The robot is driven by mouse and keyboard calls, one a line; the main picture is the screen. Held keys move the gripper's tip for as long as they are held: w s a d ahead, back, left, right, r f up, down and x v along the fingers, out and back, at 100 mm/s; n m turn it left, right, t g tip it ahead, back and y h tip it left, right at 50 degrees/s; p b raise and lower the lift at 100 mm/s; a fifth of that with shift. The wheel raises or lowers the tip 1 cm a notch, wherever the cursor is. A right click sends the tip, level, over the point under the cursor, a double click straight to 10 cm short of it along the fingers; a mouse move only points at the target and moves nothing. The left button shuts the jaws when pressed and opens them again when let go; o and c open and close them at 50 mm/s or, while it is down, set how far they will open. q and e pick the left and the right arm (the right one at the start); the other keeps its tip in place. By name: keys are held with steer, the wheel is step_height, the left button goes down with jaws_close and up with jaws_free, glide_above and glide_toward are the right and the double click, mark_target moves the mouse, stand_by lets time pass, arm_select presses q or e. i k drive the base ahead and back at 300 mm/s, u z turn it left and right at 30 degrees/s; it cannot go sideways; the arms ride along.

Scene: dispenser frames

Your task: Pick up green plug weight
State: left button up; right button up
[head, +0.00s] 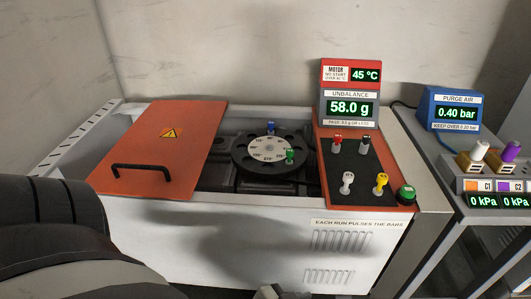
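The green plug weight (290,156) stands upright in the front right part of the dark round rotor disc (243,167), inside the open bay of the machine. A blue plug weight (270,127) stands at the back of the same disc. The disc has a pale marked centre plate. Nothing touches the green plug. My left arm fills the lower left corner as large dark and grey links, with its gripper out of view. A small grey part shows at the bottom edge, too cut off to identify. My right gripper is not in view.
An orange lid (160,148) with a black handle lies left of the disc. Right of it, a black rack (360,165) holds red, black, white and yellow plugs, beside a green button (406,194). The unbalance display (347,107) reads 58.0 g. A side table holds the purge air box (452,108).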

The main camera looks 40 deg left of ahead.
mark_target(290, 152)
steer(key=k, duration=0.3)
steer(key=u, duration=1.45)
